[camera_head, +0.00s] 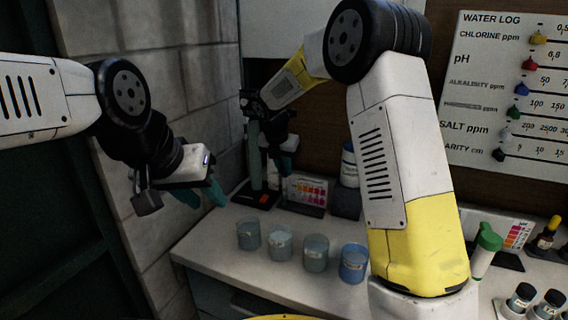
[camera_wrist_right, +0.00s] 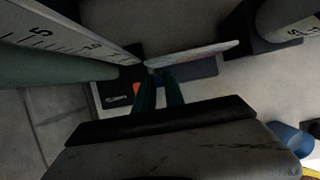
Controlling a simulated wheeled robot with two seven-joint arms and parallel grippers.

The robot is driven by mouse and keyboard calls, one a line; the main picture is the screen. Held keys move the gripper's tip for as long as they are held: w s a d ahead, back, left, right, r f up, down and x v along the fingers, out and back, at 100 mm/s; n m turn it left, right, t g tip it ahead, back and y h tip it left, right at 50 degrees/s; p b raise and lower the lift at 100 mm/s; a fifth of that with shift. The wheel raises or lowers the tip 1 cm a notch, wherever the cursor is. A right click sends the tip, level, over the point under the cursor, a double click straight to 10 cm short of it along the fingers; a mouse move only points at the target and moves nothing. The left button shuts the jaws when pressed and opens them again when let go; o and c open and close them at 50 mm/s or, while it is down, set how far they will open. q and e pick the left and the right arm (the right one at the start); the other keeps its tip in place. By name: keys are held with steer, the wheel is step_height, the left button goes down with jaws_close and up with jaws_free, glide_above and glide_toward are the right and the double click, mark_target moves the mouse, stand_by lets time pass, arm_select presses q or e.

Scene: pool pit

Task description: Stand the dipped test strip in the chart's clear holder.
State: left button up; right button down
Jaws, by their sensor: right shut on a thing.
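The clear holder cannot be made out in either view. My left gripper (camera_head: 204,197) hangs empty at the left, its teal fingers apart, short of the counter.
A tall tube with a scale (camera_head: 254,155) on a black base (camera_head: 262,196) stands close left of my right gripper. A white bottle (camera_head: 349,165) stands right of the chart. Several cups, including a blue one (camera_head: 354,263), line the counter front.

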mark_target(284, 175)
steer(key=shift+f, duration=1.3)
steer(key=shift+f, duration=0.45)
steer(key=c, duration=1.3)
jaws_free()
steer(key=shift+c, duration=0.2)
steer(key=shift+r, duration=3.5)
